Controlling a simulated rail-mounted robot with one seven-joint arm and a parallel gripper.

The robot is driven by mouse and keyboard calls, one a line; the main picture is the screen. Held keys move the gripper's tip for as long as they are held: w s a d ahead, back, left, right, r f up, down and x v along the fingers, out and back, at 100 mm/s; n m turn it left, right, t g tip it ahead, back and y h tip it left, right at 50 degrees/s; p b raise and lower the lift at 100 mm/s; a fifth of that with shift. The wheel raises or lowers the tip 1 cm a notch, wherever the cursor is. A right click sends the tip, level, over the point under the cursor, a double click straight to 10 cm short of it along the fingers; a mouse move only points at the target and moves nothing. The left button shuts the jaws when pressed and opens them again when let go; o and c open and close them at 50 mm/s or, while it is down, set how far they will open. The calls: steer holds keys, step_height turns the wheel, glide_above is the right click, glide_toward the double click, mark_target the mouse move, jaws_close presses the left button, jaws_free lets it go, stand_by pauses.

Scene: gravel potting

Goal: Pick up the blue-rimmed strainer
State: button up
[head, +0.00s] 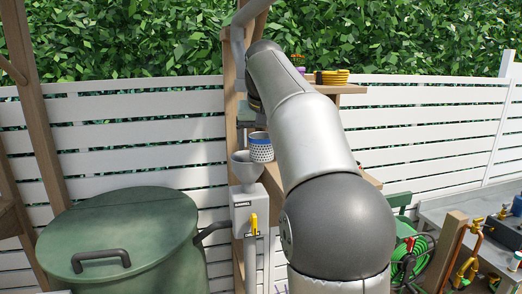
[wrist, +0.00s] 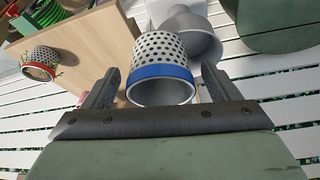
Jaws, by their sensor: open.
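The blue-rimmed strainer (head: 261,147) is a white, perforated cup with a blue band, at the edge of a wooden shelf next to a grey funnel in the head view. In the wrist view the strainer (wrist: 162,70) lies ahead of my gripper (wrist: 160,88), roughly between its two dark fingers. The fingers are spread apart, with gaps visible on both sides of the strainer. My gripper itself is mostly hidden behind my arm in the head view. I cannot tell how far the fingertips reach around the strainer.
The grey funnel (wrist: 190,38) sits right beside the strainer, above a grey box with a yellow lever (head: 253,224). Another perforated cup with a red rim (wrist: 40,64) is on the wooden shelf (wrist: 85,55). A green lidded barrel (head: 125,235) stands at left.

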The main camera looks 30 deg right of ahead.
steer(key=shift+x, duration=0.85)
steer(key=c, duration=1.1)
steer(key=shift+r, duration=0.1)
steer(key=shift+c, duration=0.2)
steer(key=shift+r, duration=0.55)
steer(key=s+a+r+b, duration=0.1)
steer(key=s+a+r, duration=0.1)
steer(key=s+r, duration=0.4)
steer(key=s+a+r, duration=0.3)
steer(key=s+r, duration=0.2)
steer(key=s, duration=0.2)
steer(key=shift+a+r+b, duration=0.35)
steer(key=shift+r+b, duration=0.05)
